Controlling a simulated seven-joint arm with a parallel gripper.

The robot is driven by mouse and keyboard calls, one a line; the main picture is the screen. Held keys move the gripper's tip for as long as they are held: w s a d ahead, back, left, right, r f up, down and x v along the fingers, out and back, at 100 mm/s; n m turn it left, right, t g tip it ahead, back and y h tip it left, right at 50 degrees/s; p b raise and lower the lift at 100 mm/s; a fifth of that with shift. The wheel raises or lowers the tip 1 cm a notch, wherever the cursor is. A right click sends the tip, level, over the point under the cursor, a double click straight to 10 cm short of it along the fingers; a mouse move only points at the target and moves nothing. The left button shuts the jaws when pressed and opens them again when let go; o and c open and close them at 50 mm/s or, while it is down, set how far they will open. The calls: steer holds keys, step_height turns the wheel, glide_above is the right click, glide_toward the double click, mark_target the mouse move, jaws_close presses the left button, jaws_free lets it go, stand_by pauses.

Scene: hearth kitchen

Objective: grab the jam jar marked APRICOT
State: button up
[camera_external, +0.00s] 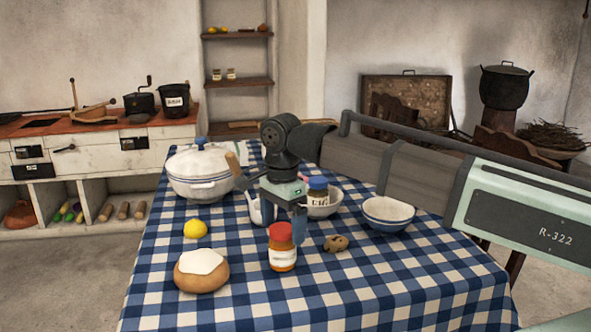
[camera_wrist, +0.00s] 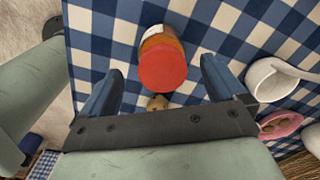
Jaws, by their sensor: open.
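A jam jar with a red lid, orange contents and a pale label (camera_external: 282,258) stands upright on the checked tablecloth; its label is too small to read. In the wrist view its red lid (camera_wrist: 162,66) shows between my two fingers, with a gap on each side. My gripper (camera_external: 286,218) is open and empty, pointing down just above and behind this jar.
A brown lump (camera_external: 336,243) lies close right of the red-lidded jar. A lemon (camera_external: 197,229) and a round loaf with a white top (camera_external: 202,279) lie left. A white pot (camera_external: 200,172) and blue-rimmed bowls (camera_external: 388,213) stand farther back. The front right cloth is clear.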

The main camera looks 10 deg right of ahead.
mark_target(282, 242)
steer(key=shift+w+f, duration=0.15)
steer(key=shift+f, duration=2.55)
steer(key=c, duration=1.4)
steer(key=shift+c, duration=0.2)
steer(key=shift+r, duration=0.15)
